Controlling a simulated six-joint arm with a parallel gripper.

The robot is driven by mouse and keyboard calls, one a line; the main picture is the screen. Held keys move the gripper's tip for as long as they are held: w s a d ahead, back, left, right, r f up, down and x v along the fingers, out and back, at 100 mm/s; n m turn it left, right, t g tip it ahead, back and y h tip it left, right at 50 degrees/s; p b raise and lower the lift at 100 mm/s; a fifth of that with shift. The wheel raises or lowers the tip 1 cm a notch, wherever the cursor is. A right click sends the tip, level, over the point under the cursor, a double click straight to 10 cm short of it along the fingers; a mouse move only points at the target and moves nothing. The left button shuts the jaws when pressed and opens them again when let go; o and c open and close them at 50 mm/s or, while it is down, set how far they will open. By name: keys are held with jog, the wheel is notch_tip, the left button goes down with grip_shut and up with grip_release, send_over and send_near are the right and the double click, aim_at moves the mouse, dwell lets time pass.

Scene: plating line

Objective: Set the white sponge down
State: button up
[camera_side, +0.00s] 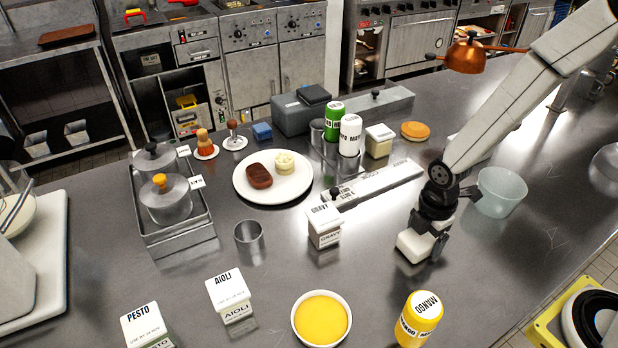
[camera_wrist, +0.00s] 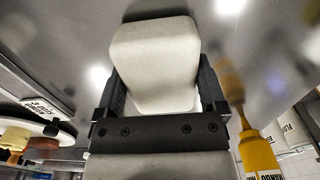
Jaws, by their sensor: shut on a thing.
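The white sponge (camera_side: 415,244) is a pale rounded block in the jaws of my gripper (camera_side: 437,222), low over the steel counter at the right of the side view. I cannot tell whether its underside touches the counter. In the wrist view the white sponge (camera_wrist: 153,62) fills the upper middle, with a dark finger of my gripper (camera_wrist: 158,88) on each side of it. My gripper is shut on it.
A yellow mango bottle (camera_side: 418,318) stands in front of the sponge. A gravy tub (camera_side: 324,227) is to its left and a pale glass bowl (camera_side: 501,191) behind right. A bowl of yellow sauce (camera_side: 321,318) is front left. Bare counter (camera_side: 510,270) lies to the right.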

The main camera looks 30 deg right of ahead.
jog(key=shift+f, duration=0.1)
jog(key=o, duration=0.9)
notch_tip(320, 180, up, 12)
dwell(0.7)
dwell(0.6)
